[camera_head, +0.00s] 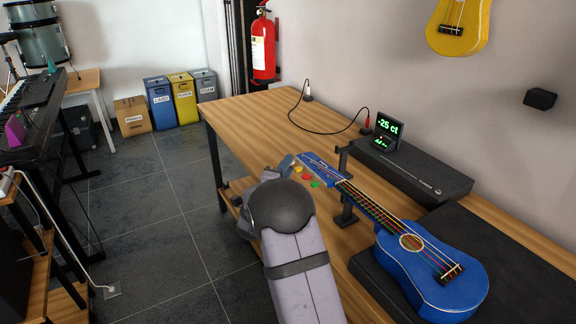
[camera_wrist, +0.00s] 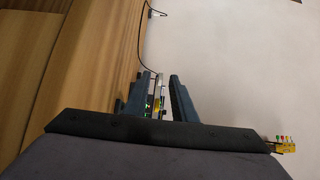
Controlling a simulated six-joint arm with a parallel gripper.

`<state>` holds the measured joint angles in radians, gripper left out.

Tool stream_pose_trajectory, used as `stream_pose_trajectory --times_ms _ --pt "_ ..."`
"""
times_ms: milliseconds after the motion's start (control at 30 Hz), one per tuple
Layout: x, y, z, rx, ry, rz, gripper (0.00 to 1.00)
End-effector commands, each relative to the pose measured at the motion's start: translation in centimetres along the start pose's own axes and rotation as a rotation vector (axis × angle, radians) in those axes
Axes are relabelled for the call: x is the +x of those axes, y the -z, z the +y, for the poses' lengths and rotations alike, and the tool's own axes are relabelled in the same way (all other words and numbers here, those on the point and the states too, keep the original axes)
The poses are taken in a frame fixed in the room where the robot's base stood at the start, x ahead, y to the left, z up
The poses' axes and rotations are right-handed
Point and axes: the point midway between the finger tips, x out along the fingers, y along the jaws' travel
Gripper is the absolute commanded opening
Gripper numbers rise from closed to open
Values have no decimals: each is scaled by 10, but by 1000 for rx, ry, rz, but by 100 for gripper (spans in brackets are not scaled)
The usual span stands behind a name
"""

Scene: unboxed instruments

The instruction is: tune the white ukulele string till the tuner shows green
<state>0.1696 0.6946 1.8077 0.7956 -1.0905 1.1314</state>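The blue ukulele (camera_head: 440,268) lies on the table, its neck running up-left to a blue headstock (camera_head: 318,168) with coloured pegs. The tuner (camera_head: 388,127) beyond it reads -25 ct in green digits. My gripper (camera_head: 287,163) is at the headstock's left end, close to the pegs. In the wrist view, my gripper's (camera_wrist: 163,80) two dark fingers are apart. A thin pale strip (camera_wrist: 159,88) shows between them, with a gap to the right finger; I cannot tell what it is. No white peg can be made out.
A dark stand (camera_head: 346,215) stands by the neck. A black box (camera_head: 425,172) is on the table's wall side, with a cable (camera_head: 335,132) behind. A yellow ukulele (camera_head: 460,25) hangs on the wall. Open floor (camera_head: 165,220) lies left of the table.

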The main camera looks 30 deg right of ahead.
Motion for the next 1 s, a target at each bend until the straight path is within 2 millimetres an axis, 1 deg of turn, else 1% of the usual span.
stream_pose_trajectory --times_ms 33,167,433,467,500,533,567,1000 --pt "4 0 0 0 0 0 24" --pt "9 0 0 -2 1 0 24" --pt "10 0 0 -1 1 -1 24" --pt "10 0 0 -1 1 -1 19" --pt "10 0 0 -1 1 -1 10" --pt "10 0 0 -1 1 -1 3" --pt "10 0 0 -1 1 -1 0" --pt "10 0 -4 -31 -28 0 0"
